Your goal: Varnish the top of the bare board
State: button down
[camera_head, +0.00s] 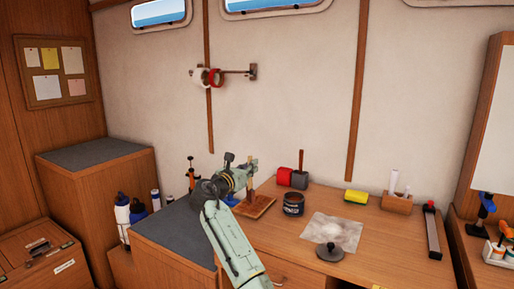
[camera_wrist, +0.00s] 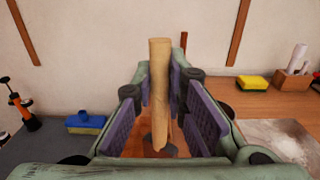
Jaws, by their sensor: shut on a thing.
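My gripper (camera_wrist: 162,105) is shut on an upright tan wooden piece (camera_wrist: 160,75); I cannot tell whether it is a brush handle. In the head view my gripper (camera_head: 251,175) is over the left part of the desk, above a flat brown board (camera_head: 262,208). The board's left side is partly hidden by my arm, and I cannot tell if the wooden piece touches it. A dark tin with a label (camera_head: 293,204) stands right of the board.
A pale sheet (camera_head: 345,226) lies right of the tin, with a dark knobbed disc (camera_head: 330,253) at its front edge. Red and grey blocks (camera_head: 291,178), a yellow sponge (camera_head: 355,197) and a wooden holder (camera_head: 397,203) stand along the back. A blue item (camera_wrist: 87,122) lies left of my gripper.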

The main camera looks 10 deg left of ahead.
jog(key=shift+r, duration=0.95)
